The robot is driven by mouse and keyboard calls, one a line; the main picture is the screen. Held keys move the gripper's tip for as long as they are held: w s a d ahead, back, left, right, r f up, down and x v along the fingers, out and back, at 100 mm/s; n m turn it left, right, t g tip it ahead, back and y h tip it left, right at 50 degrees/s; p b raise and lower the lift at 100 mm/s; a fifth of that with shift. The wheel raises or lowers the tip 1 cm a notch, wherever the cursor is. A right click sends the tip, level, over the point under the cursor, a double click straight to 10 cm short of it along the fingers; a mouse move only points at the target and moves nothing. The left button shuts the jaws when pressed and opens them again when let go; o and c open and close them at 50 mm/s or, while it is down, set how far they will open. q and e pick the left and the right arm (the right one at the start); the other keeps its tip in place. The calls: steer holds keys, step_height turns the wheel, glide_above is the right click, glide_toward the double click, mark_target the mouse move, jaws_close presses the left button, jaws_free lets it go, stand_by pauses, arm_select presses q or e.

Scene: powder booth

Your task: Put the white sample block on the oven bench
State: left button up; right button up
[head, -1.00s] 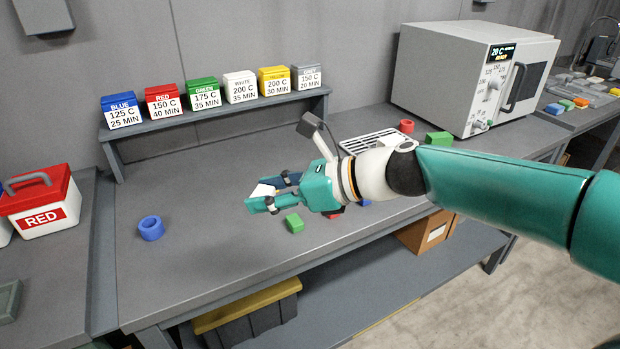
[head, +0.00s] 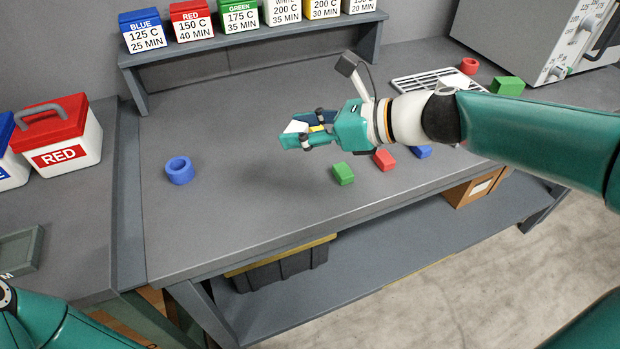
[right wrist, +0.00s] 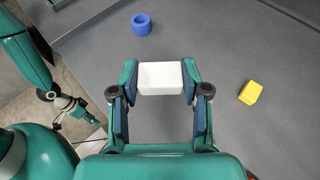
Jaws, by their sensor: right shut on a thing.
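The white sample block (head: 296,127) is in my right gripper (head: 293,138), shut on it. The right wrist view shows the block (right wrist: 160,78) held between both fingertips (right wrist: 160,80), its broad white face toward the camera. In the head view the near finger partly covers it. The gripper is above the grey bench (head: 235,215), between a blue ring and a green block. The oven (head: 545,38) is at the upper right, cut off by the frame. My left arm shows at the lower left of the head view, but its gripper cannot be made out.
A blue ring (head: 180,171), green block (head: 343,174), red block (head: 384,160) and blue block (head: 421,152) are on the bench. A yellow block (right wrist: 250,92) lies right of the gripper in the wrist view. A white rack (head: 435,82) is farther back. The bench's front left is clear.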

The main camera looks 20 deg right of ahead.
steer(key=b, duration=0.2)
glide_above(302, 193)
step_height(302, 193, down, 8)
steer(key=shift+w+r, duration=0.1)
step_height(302, 193, down, 6)
steer(key=b, duration=0.2)
steer(key=shift+r+b, duration=0.15)
steer(key=shift+b, duration=0.25)
steer(key=o, duration=1.2)
steer(key=shift+c, duration=0.2)
